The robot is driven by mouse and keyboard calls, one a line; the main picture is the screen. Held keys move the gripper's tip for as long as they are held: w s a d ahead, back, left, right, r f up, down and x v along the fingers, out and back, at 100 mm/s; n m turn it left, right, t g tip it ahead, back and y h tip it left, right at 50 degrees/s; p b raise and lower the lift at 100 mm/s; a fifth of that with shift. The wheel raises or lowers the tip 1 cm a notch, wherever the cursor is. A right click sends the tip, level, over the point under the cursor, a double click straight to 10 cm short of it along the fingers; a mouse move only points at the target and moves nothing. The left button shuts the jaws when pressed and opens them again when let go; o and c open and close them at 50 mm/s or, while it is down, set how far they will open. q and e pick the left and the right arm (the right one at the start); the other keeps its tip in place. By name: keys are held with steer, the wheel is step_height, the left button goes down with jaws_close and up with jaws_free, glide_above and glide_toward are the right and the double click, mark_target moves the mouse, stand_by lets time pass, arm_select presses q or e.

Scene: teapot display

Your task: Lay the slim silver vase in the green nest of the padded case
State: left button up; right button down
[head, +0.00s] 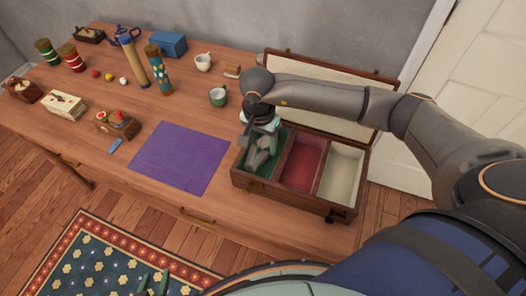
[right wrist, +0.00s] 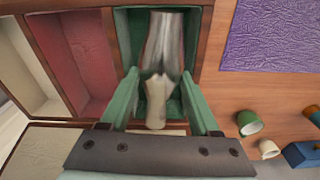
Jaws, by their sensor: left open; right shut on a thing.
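The slim silver vase (head: 259,154) is at the green nest (head: 279,147), the left compartment of the open padded case (head: 295,201). My right gripper (head: 262,140) reaches down over this nest. In the right wrist view, the vase (right wrist: 165,50) lies lengthwise within the outline of the green nest (right wrist: 126,30), its pale end between the green fingers of my right gripper (right wrist: 163,108), which is shut on it. Whether the vase touches the nest floor I cannot tell. My left gripper (head: 152,283) is open and empty at the bottom edge, above the rug; only its fingertips show.
The case also has a red compartment (head: 301,165) and a cream one (head: 341,175); its lid stands open behind. A purple cloth (head: 180,157) lies left of it. A green cup (head: 218,97), a white cup (head: 203,62) and a blue box (head: 168,44) stand behind.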

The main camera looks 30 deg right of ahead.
mark_target(263, 150)
steer(key=f, duration=0.1)
steer(key=f+b, duration=0.1)
steer(key=f, duration=0.1)
steer(key=shift+w+d+f, duration=0.1)
steer(key=shift+d+f, duration=0.1)
steer(key=shift+f, duration=0.1)
steer(key=shift+r, duration=0.1)
steer(key=shift+f+b, duration=0.25)
steer(key=shift+b, duration=0.05)
steer(key=shift+c, duration=1.9)
jaws_free()
